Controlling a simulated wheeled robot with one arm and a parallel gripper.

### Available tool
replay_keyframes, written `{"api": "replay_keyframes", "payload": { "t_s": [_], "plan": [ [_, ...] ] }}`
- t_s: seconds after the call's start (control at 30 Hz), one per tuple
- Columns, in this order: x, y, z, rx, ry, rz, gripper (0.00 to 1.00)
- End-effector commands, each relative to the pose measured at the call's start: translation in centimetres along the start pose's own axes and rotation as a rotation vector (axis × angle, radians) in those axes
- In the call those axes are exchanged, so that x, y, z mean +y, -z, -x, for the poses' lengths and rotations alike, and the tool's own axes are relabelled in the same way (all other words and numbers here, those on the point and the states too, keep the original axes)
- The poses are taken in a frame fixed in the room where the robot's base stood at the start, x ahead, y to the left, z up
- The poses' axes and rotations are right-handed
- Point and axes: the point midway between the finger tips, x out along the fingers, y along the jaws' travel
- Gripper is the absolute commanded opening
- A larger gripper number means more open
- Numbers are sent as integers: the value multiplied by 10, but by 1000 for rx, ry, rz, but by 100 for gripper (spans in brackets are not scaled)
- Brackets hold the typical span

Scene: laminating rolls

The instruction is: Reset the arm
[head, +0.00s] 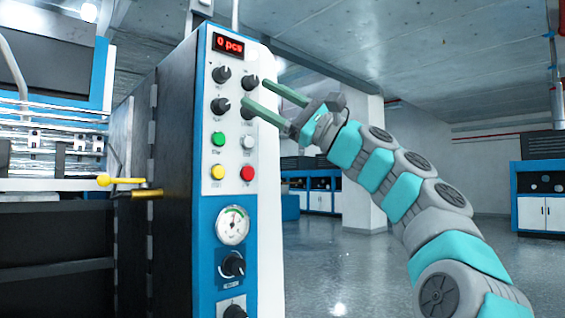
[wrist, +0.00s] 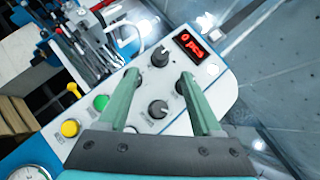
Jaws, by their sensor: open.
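My arm reaches in from the lower right in the head view. My gripper (head: 258,100) is open, with its two green fingers pointing at the knobs on the control panel (head: 229,133). In the wrist view the fingers of my gripper (wrist: 160,90) stand apart over the panel, with nothing seen between them but the panel face and a black knob (wrist: 158,109). The lower finger partly covers a knob in the head view. I cannot tell whether the fingertips touch the panel.
The panel carries a red "0 pcs" display (head: 230,46), a green button (head: 218,139), a red button (head: 247,173), a yellow button (head: 218,172) and a gauge (head: 232,226). A yellow-knobbed lever (head: 122,181) sticks out at left. Open floor (head: 370,270) lies to the right.

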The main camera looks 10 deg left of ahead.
Motion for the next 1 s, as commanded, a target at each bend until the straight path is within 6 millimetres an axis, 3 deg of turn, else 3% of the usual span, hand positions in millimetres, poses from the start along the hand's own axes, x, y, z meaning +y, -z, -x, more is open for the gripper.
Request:
{"api": "replay_keyframes", "payload": {
  "t_s": [0.17,0.27,0.37,0.57,0.77,0.87,1.0],
  "plan": [
    [2,1,0,6,-5,3,66],
    [13,7,0,39,-37,23,66],
    [40,24,3,111,-110,62,66],
    [127,63,30,284,-349,184,66],
    [214,93,83,411,-609,291,66],
    [263,104,126,470,-773,348,66],
    [328,114,200,531,-1011,405,66]
  ]
}}
